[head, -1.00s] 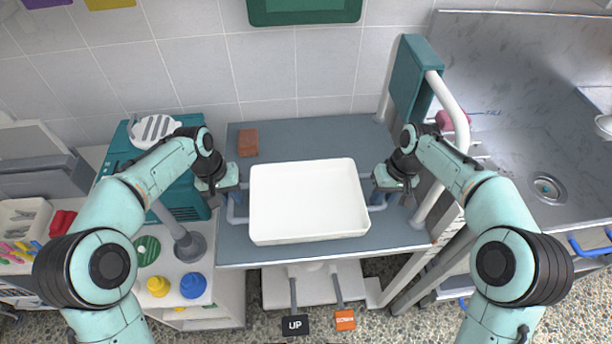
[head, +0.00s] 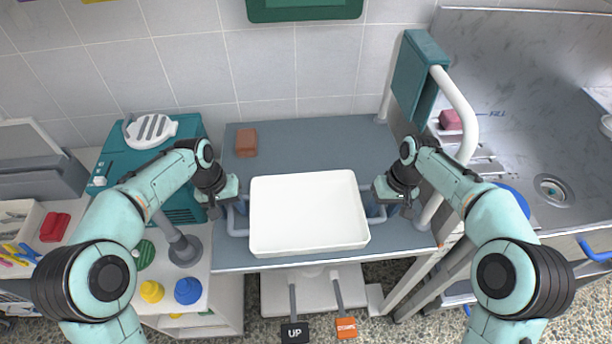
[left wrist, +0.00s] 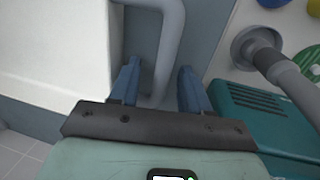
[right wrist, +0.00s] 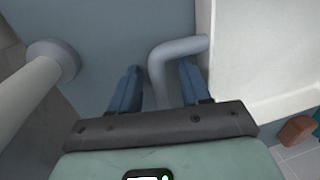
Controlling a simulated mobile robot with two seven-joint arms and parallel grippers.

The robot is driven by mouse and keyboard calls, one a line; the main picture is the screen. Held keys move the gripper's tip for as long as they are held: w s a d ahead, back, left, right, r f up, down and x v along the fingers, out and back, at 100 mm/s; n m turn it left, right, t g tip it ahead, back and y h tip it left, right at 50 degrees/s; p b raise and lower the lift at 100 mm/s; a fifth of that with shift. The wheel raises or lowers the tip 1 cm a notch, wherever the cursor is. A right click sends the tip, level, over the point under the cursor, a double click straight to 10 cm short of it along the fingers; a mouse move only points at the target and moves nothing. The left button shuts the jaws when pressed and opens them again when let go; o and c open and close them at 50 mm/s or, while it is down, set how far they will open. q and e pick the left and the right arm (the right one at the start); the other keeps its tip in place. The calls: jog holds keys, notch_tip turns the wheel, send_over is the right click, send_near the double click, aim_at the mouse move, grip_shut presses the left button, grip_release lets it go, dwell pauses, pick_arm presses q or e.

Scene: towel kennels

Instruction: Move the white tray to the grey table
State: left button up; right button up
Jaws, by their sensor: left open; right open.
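The white tray (head: 308,215) is empty and level over the front middle of the grey table (head: 310,145), and appears to rest on it. A grey bar handle sticks out at each short side. My left gripper (head: 226,203) is open at the left handle (left wrist: 168,55); in the left wrist view its two blue fingers (left wrist: 160,88) stand either side of the bar. My right gripper (head: 386,200) is open at the right handle (right wrist: 160,62), with its fingers (right wrist: 160,90) either side of that bar. Finger contact with the bars cannot be told.
A brown block (head: 246,142) lies at the table's back left. A teal panel with a white rail (head: 455,110) stands at the right, beside a steel sink (head: 552,190). A teal box (head: 178,140) and a white cart (head: 215,260) stand left. UP and DOWN pedals (head: 320,328) are below.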

jog(key=shift+r, duration=0.2)
pick_arm(q)
notch_tip(320, 180, up, 12)
jog(key=a, duration=0.2)
pick_arm(e)
notch_tip(320, 180, up, 7)
jog(key=d, duration=0.1)
jog(key=shift+w+d, duration=0.15)
pick_arm(q)
jog(key=shift+a+f, duration=0.1)
dwell(0.4)
